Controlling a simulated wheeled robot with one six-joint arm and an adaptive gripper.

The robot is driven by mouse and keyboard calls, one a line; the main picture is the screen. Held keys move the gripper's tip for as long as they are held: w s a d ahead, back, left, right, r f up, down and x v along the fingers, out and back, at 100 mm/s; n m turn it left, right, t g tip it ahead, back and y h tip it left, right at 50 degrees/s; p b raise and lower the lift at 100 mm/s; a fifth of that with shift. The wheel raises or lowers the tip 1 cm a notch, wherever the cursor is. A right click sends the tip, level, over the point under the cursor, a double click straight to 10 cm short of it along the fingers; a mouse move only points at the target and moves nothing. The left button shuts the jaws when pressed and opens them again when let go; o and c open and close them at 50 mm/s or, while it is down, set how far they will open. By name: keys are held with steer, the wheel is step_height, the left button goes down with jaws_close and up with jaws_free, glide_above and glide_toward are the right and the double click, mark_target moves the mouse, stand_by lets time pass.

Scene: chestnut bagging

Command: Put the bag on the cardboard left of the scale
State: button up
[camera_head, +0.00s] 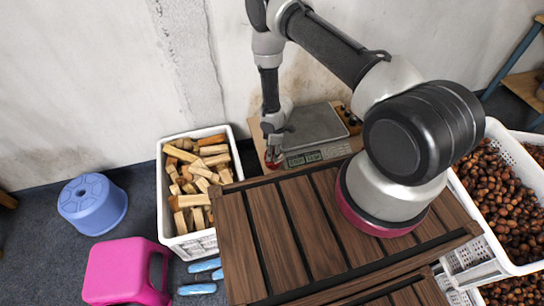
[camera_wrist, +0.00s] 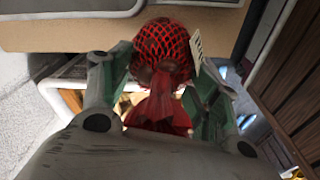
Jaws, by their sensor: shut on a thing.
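A red net bag (camera_wrist: 163,45) with dark contents and a small white tag is between the two fingers of my gripper (camera_wrist: 160,85), which is shut on its gathered red neck. In the head view the bag (camera_head: 273,163) is small and partly hidden below my gripper (camera_head: 272,150). It appears over the left front part of the cardboard (camera_head: 258,128), left of the scale (camera_head: 313,124). I cannot tell whether it touches the cardboard. The cardboard (camera_wrist: 50,32) also shows behind the bag in the wrist view.
A white crate of wood pieces (camera_head: 163,200) stands just left of the cardboard. A slatted wooden top (camera_head: 255,235) lies in front. Crates of chestnuts (camera_head: 510,200) stand at the right. A blue stool (camera_head: 90,203) and a pink stool (camera_head: 120,270) are at the left.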

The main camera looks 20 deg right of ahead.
steer(key=shift+f, duration=2.05)
steer(key=shift+f, duration=0.15)
steer(key=o, duration=1.6)
steer(key=shift+o, duration=0.2)
